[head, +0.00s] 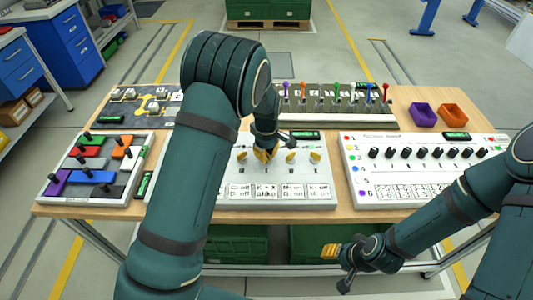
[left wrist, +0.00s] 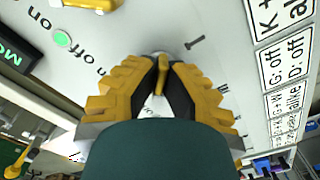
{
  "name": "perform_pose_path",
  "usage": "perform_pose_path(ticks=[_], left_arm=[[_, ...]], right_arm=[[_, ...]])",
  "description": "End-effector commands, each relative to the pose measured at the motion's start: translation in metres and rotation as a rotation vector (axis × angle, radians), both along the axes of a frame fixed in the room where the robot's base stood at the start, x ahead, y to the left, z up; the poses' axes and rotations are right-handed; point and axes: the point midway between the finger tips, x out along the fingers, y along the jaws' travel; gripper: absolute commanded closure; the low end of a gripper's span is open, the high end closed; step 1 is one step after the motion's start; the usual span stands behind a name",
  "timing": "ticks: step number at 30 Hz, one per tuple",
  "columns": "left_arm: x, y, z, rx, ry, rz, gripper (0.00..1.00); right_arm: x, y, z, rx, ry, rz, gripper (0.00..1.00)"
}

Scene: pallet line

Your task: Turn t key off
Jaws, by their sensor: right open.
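The white key panel (head: 310,190) stands in the middle of the table, with a row of yellow keys and a row of printed cards below. My left gripper (head: 264,152) is over the left half of this row. In the left wrist view its fingertips (left wrist: 161,72) close in on both sides of an upright yellow key (left wrist: 161,76), and appear to touch it. A single letter, seemingly a rotated T, is printed beside this key. "On" and "off" are printed on the panel nearby. My right gripper (head: 340,266) is open and empty, low in front of the table.
Another yellow key (left wrist: 90,4) shows in the left wrist view. A board of coloured blocks (head: 95,165) lies left, and a white knob panel (head: 425,170) lies right. Upright coloured levers (head: 335,98) stand behind. Purple (head: 423,114) and orange (head: 452,114) bins sit at back right.

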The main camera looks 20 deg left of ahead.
Motion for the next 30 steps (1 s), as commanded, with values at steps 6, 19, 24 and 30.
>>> perform_pose_path(ticks=[6, 19, 24, 30], left_arm=[[-0.001, 0.000, -0.002, 0.000, 0.004, 0.001, 1.00], [0.000, 0.000, 0.001, 0.000, 0.001, -0.001, 0.62], [0.001, 0.000, 0.018, 0.000, -0.002, -0.002, 0.62], [0.001, 0.000, 0.058, -0.001, -0.004, -0.001, 0.62]], right_arm=[[0.000, 0.000, 0.000, 0.000, 0.000, 0.000, 0.53], [0.000, 0.000, 0.000, 0.000, 0.001, 0.001, 0.53], [0.000, 0.000, 0.000, 0.000, 0.001, 0.001, 0.53], [0.000, 0.000, 0.000, 0.000, 0.001, 0.000, 0.53]])
